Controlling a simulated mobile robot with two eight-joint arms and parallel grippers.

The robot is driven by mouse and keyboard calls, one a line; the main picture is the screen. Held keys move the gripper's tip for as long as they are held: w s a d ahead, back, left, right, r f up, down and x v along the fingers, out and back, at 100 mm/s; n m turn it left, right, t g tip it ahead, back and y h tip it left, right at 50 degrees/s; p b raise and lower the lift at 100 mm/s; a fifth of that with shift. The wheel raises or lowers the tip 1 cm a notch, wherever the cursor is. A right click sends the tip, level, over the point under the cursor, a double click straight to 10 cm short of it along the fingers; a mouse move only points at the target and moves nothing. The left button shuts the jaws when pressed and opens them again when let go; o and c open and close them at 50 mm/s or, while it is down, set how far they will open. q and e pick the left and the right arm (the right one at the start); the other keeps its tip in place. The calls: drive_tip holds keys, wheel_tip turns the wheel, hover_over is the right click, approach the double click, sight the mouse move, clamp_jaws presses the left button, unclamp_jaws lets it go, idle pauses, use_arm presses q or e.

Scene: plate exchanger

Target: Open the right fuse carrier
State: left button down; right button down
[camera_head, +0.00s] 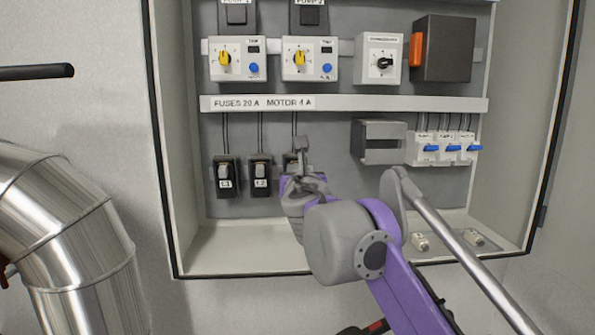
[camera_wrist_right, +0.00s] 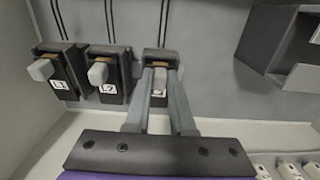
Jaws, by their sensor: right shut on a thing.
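Three black fuse carriers with grey grips hang in a row under the label strip. The left one (camera_head: 227,178) is marked L1 and the middle one (camera_head: 260,176) L2. The right fuse carrier (camera_head: 289,161) is mostly hidden behind my right gripper (camera_head: 303,160) in the head view. In the right wrist view, the right carrier (camera_wrist_right: 162,58) is straight ahead, and my right gripper (camera_wrist_right: 160,78) is shut on its light grip between the two fingers. How far the carrier is tilted out cannot be told. My left gripper is not in view.
The L1 (camera_wrist_right: 57,75) and L2 (camera_wrist_right: 107,74) carriers stand close left of the gripper. A grey open box (camera_head: 379,142) and breakers with blue levers (camera_head: 430,148) are to the right. The label strip (camera_head: 345,104) runs above, the cabinet floor (camera_head: 235,245) below.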

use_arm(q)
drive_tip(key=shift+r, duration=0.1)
use_arm(e)
drive_tip(key=shift+s+f+t+p, duration=0.1)
drive_tip(key=shift+s+t+p, duration=0.35)
drive_tip(key=shift+p, duration=0.4)
drive_tip(key=shift+s+f+t+p, duration=0.15)
drive_tip(key=shift+f+t+p, duration=0.2)
drive_tip(key=shift+t, duration=0.2)
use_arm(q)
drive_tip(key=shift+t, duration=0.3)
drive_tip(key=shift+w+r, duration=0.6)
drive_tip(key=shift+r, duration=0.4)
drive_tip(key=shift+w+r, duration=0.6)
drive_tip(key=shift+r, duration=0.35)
use_arm(e)
drive_tip(key=shift+s+f+t, duration=0.35)
drive_tip(key=shift+f+t, duration=0.25)
drive_tip(key=shift+t, duration=0.2)
drive_tip(key=shift+s+f+t, duration=0.35)
drive_tip(key=shift+f+t, duration=0.3)
drive_tip(key=shift+t, duration=0.15)
drive_tip(key=shift+s+f+t, duration=0.35)
drive_tip(key=shift+f+t, duration=0.25)
drive_tip(key=shift+t, duration=0.2)
